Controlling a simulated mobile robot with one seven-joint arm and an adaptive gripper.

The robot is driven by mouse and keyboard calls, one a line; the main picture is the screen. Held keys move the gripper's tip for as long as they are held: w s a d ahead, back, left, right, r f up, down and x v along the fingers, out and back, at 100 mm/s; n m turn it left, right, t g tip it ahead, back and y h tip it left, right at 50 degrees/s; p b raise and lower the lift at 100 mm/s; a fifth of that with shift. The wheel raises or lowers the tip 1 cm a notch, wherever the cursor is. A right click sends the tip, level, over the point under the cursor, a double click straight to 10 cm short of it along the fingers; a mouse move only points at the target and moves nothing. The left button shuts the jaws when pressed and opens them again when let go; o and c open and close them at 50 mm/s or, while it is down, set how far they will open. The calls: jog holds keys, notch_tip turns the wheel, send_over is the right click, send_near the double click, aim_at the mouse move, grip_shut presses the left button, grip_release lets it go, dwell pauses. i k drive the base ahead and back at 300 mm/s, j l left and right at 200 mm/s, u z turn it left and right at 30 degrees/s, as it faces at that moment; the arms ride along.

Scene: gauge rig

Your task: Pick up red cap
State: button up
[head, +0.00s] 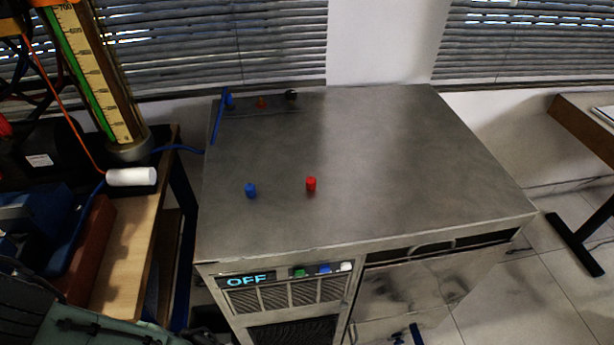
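The red cap (311,184) is a small red cylinder standing upright on the grey metal top of the cabinet (400,160), left of its middle. A blue cap (250,190) of similar size stands to its left, a short gap away. Nothing touches the red cap. My gripper does not show in the head view.
Small fittings, one orange (262,103) and one dark (291,95), sit at the cabinet's back left with a blue hose (217,120). The front has an OFF display (246,281) and buttons. A cluttered bench with a gauge column (95,75) stands left. The cabinet top's right side is clear.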

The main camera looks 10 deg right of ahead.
aim_at(310, 182)
jog(key=k+j+z, duration=0.1)
jog(key=j+z, duration=0.3)
jog(key=k+j+z, duration=0.2)
jog(key=z, duration=0.15)
jog(key=k+j+z, duration=0.15)
jog(key=z, duration=0.25)
jog(key=i+j, duration=0.1)
jog(key=i, duration=0.4)
